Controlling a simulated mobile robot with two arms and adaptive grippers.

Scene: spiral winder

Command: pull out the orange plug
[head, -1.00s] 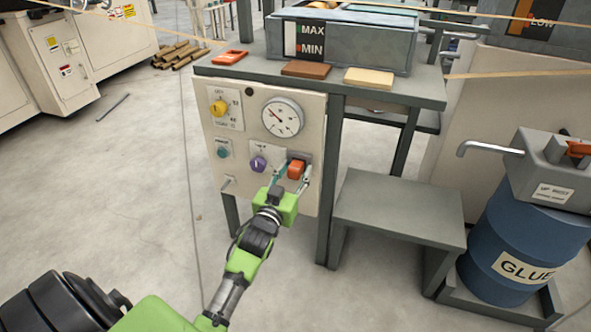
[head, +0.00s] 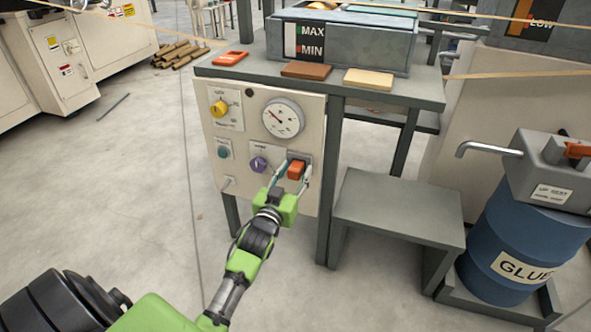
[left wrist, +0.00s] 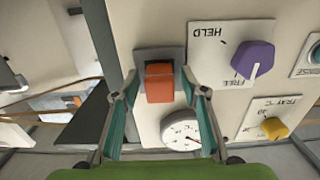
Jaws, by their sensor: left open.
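The orange plug (head: 296,170) sits in a dark grey socket at the lower right of the cream control panel (head: 228,112). It also shows in the left wrist view (left wrist: 159,83), upright in its grey plate. My left gripper (head: 291,178) is open, with its fingers on either side of the plug. In the left wrist view the two teal-padded fingers (left wrist: 160,88) flank the plug, with gaps visible on both sides. I cannot tell how deep the fingertips reach along it. My right gripper is not in view.
A purple knob (head: 258,164) is close left of the plug, with a yellow knob (head: 219,108) and a gauge (head: 283,118) above. The grey bench top (head: 420,92) overhangs the panel. A low grey step (head: 398,212) and a blue glue drum (head: 520,240) stand to the right.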

